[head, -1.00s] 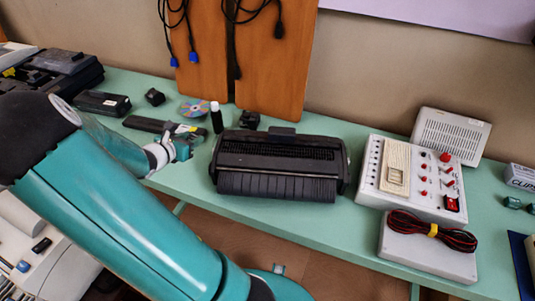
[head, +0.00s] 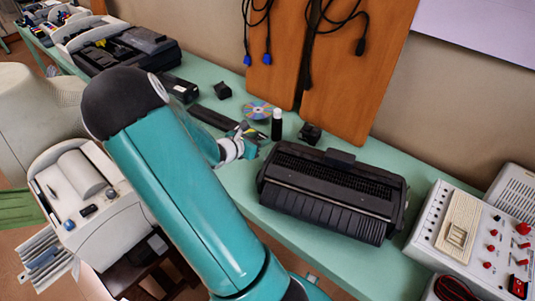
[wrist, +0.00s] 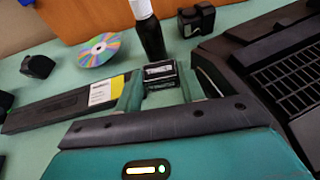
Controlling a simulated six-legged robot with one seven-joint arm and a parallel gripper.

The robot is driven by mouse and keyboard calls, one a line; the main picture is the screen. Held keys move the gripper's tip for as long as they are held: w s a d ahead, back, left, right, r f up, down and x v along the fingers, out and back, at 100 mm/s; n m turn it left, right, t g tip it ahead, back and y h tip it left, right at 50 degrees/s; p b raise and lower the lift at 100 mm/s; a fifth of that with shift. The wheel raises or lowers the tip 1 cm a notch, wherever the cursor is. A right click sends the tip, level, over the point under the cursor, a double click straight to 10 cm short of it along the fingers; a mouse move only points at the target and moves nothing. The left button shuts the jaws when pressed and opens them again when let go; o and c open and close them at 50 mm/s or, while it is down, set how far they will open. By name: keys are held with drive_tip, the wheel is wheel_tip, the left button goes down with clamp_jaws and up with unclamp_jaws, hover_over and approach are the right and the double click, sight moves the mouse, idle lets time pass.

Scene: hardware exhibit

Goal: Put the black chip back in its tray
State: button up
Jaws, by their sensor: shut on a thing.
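My gripper (wrist: 160,88) is shut on the black chip (wrist: 160,72), a small dark block with a pale printed label, in the wrist view. The chip is between the two green fingers. In the head view my gripper (head: 252,137) is over the green table, left of the large black ribbed machine, and the chip is too small to make out. I cannot tell which thing is the chip's tray; an open black case (head: 125,48) and bins with coloured parts (head: 62,14) stand at the far left.
A black ribbed machine (head: 330,190) is close on the right. A dark bottle with a white cap (head: 277,125), a disc (head: 257,110), a long black bar (head: 213,119) and small black blocks (head: 310,133) are behind my gripper. A white control box (head: 470,238) stands far right.

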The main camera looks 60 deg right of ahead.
sight(259, 158)
drive_tip(key=shift+s+a+f, duration=0.15)
drive_tip(key=shift+a+f, duration=0.05)
drive_tip(key=shift+f, duration=0.4)
drive_tip(key=shift+d+f, duration=0.1)
drive_tip(key=shift+f, duration=2.3)
drive_tip(key=shift+f, duration=0.1)
drive_tip(key=o, duration=1)
drive_tip(key=shift+c, duration=0.2)
drive_tip(key=shift+a+r, duration=0.2)
drive_tip(key=v, duration=1.1)
drive_tip(key=shift+a, duration=0.25)
drive_tip(key=shift+a+r, duration=0.1)
